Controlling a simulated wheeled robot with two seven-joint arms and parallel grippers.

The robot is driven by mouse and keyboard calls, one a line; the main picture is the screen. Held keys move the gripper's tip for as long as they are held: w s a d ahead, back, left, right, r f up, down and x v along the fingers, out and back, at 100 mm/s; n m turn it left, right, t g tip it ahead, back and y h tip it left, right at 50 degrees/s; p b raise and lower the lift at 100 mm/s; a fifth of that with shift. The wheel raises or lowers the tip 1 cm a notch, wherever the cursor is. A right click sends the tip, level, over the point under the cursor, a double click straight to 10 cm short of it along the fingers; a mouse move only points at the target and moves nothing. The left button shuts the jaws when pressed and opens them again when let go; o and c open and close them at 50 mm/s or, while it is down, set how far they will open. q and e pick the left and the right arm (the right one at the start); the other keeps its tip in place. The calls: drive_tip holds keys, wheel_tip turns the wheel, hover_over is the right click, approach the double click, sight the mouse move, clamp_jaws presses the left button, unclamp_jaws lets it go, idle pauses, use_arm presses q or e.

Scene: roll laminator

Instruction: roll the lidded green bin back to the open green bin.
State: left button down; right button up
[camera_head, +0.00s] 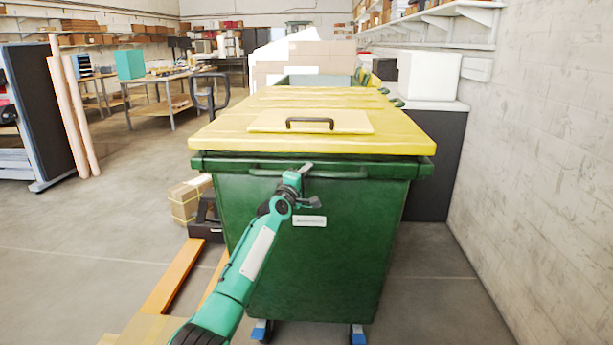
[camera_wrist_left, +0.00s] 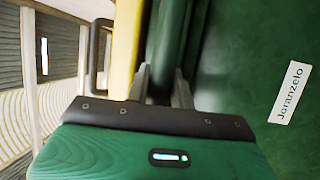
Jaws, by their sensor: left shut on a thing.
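The lidded green bin (camera_head: 330,240) stands in front of me with its yellow lid (camera_head: 400,120) closed; a black handle (camera_head: 310,123) is on the lid. A green grab bar (camera_head: 340,174) runs along its near side below the rim. My left gripper (camera_head: 302,172) is shut on this bar. In the left wrist view, the two fingers (camera_wrist_left: 162,84) lie on either side of the green bar (camera_wrist_left: 170,45). The open green bin (camera_head: 318,79) shows partly behind the lidded bin, which hides most of it. My right gripper is out of view.
A pallet truck with orange forks (camera_head: 172,278) and a carton (camera_head: 186,200) is close on the left. A dark cabinet (camera_head: 432,160) with a white box (camera_head: 428,75) and the brick wall (camera_head: 550,170) are on the right. Open floor (camera_head: 80,240) lies at left.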

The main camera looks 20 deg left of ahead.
use_arm(q)
drive_tip(key=shift+f, duration=0.1)
drive_tip(key=c, duration=1.2)
unclamp_jaws()
drive_tip(key=shift+a, duration=0.1)
drive_tip(key=shift+s, duration=0.2)
drive_tip(key=p+v, duration=0.1)
drive_tip(key=v, duration=1.2)
drive_tip(key=shift+s+p, duration=0.25)
drive_tip(key=shift+p, duration=0.1)
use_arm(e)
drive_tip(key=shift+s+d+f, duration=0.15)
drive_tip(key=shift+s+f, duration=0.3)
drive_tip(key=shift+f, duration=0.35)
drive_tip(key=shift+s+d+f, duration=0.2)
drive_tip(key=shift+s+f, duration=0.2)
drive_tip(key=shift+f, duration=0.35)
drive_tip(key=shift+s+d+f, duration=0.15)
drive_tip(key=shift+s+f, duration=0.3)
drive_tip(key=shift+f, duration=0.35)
use_arm(q)
drive_tip(key=shift+f, duration=0.1)
